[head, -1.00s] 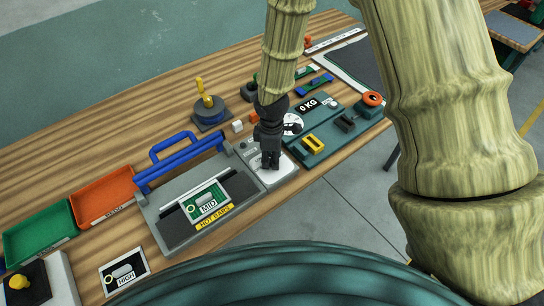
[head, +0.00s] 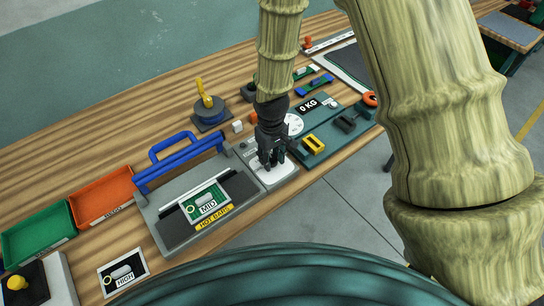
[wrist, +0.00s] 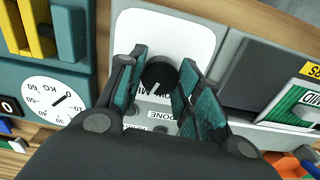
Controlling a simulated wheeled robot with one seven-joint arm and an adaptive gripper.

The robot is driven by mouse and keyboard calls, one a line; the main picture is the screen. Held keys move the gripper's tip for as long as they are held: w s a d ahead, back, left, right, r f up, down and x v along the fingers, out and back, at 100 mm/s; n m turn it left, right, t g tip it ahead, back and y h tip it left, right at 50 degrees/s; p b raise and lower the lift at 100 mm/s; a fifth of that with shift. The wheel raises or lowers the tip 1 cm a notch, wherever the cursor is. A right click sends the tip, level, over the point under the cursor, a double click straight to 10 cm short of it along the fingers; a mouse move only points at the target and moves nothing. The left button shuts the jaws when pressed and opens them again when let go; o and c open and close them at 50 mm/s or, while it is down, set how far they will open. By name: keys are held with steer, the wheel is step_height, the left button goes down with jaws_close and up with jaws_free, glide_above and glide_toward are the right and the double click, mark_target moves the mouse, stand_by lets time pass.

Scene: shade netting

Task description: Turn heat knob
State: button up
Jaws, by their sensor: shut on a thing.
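The heat knob (wrist: 158,75) is a black round knob with a white pointer line, on the white panel (wrist: 190,35) at the right end of a grey sealer (head: 160,225). My gripper (head: 271,164) points down over that panel. In the wrist view its teal-padded fingers (wrist: 160,92) are on both sides of the knob and shut on it. The knob is hidden behind the fingers in the head view. Lettering beside the knob is partly covered, with "DONE" readable. A card marked "MID" (head: 207,206) lies on the sealer, above a yellow "HOT BARS" label (head: 214,218).
The sealer's blue handle (head: 180,160) stands up left of my gripper. A teal scale (head: 330,125) with a dial and yellow block is close on the right. Orange (head: 100,190) and green (head: 38,232) trays and a "HIGH" card (head: 123,273) are at left.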

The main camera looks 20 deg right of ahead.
mark_target(272, 158)
steer(key=shift+w+m, duration=0.1)
steer(key=shift+m, duration=0.5)
steer(key=o, duration=1)
steer(key=shift+o, duration=0.2)
step_height(272, 158, up, 12)
stand_by(0.7)
